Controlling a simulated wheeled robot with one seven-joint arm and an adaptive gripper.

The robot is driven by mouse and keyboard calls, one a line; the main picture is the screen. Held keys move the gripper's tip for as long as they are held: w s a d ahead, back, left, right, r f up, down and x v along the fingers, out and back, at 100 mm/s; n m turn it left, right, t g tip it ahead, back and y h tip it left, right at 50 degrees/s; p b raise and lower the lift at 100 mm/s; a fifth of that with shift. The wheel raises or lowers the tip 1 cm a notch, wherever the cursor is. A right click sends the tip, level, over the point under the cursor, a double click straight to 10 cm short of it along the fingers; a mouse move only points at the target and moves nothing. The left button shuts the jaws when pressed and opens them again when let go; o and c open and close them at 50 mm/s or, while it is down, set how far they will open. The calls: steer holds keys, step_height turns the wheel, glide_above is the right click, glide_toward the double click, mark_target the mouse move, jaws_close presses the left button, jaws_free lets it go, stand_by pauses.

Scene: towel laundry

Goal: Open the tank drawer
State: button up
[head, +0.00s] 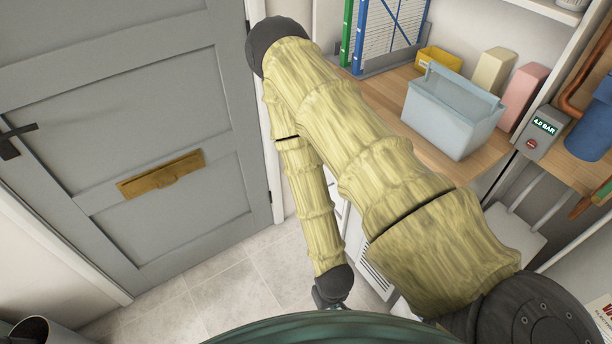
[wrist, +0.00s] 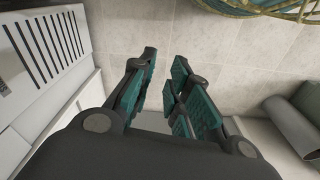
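A white appliance front with a slotted vent (wrist: 50,45) stands at the left in the wrist view. Part of it, with its vent (head: 374,275), shows behind my arm in the head view. I cannot make out the tank drawer for certain in either view. My gripper (wrist: 164,62) has two dark fingers with teal pads, apart and with nothing between them. It points over the floor to the right of the white front, without visible contact. In the head view my gripper (head: 330,298) is small and partly hidden by my arm and body.
A wooden counter (head: 384,93) holds a light blue bin (head: 450,112), a yellow box and a gauge unit (head: 541,130). A grey door (head: 120,100) is at the left. Pale tiled floor (head: 235,285) is clear before it. A grey cylinder (wrist: 290,125) lies right in the wrist view.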

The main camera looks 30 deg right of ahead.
steer(key=w+d+f+m+t+h+b, duration=0.2)
steer(key=w+f+m+b, duration=0.25)
steer(key=w, duration=0.65)
steer(key=w+d+f+m+t+h+b, duration=0.1)
steer(key=w+f+m+t+b, duration=0.3)
steer(key=w, duration=0.6)
steer(key=w+d+f+m+t+h+b, duration=0.15)
steer(key=w+f+m+b, duration=0.35)
steer(key=w, duration=0.6)
steer(key=w+d+r+m+g+h+b, duration=0.3)
steer(key=w+d+m+g+h+b, duration=0.4)
steer(key=w+d+m+h+b, duration=0.9)
steer(key=shift+w+d+f+m+y+b, duration=0.35)
steer(key=shift+d+m+y+b, duration=0.45)
steer(key=shift+d+b, duration=0.55)
steer(key=shift+w+d+f+m+y+b, duration=0.2)
steer(key=shift+d+f+m+y+b, duration=0.15)
steer(key=shift+d+m+y+b, duration=0.75)
steer(key=shift+w+d+f+m+y+b, duration=0.3)
steer(key=shift+d+y+b, duration=0.35)
steer(key=shift+d+b, duration=0.95)
steer(key=shift+d, duration=0.1)
steer(key=shift+c, duration=0.4)
jaws_close()
